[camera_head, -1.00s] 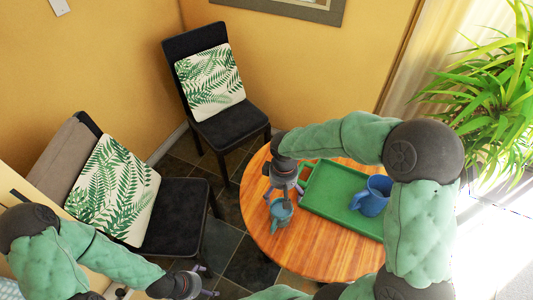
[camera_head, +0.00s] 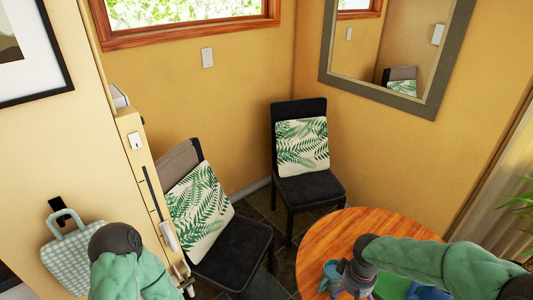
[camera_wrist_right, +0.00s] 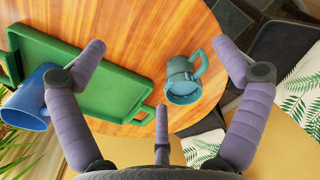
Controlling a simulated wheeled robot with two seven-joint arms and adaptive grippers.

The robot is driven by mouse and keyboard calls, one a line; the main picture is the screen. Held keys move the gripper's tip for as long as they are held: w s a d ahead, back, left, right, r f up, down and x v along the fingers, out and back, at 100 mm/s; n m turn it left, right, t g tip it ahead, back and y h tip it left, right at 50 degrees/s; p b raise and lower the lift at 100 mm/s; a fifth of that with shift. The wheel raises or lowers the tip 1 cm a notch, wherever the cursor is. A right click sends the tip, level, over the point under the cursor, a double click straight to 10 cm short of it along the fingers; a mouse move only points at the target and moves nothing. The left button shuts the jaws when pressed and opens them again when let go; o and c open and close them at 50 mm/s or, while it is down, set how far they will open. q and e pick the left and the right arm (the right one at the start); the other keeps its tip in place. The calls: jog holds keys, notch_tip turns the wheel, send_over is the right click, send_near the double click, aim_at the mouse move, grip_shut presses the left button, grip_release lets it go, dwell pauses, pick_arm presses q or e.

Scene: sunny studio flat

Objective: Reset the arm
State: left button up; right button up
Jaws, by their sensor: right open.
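My right gripper (camera_head: 354,281) is over the round wooden table (camera_head: 340,232), beside a teal mug (camera_head: 331,270). In the right wrist view its fingers (camera_wrist_right: 160,70) are spread wide and empty. The teal mug (camera_wrist_right: 183,88) stands on bare wood between and beyond the fingertips, apart from them. My left arm comes in at the lower left of the head view.
A green tray (camera_wrist_right: 122,88) with a blue mug (camera_wrist_right: 28,100) lies beside the teal mug. Two black chairs (camera_head: 313,188) with leaf-print cushions (camera_head: 302,146) stand behind and left of the table. A checked suitcase (camera_head: 75,254) is at the left wall.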

jog(key=s+a+f+m+y, duration=0.1)
jog(key=s+a+f, duration=0.2)
jog(key=f, duration=0.4)
jog(key=s+a+f+m+y, duration=0.1)
jog(key=s+a+f+m, duration=0.1)
jog(key=s+a+f, duration=0.2)
jog(key=s+a+f+m+y, duration=0.1)
jog(key=s+a+f+y, duration=0.1)
jog(key=a+f, duration=0.5)
notch_tip(320, 180, down, 5)
jog(key=shift+s+a+r+m, duration=0.15)
jog(key=shift+s+a+m, duration=0.15)
jog(key=shift+s, duration=0.5)
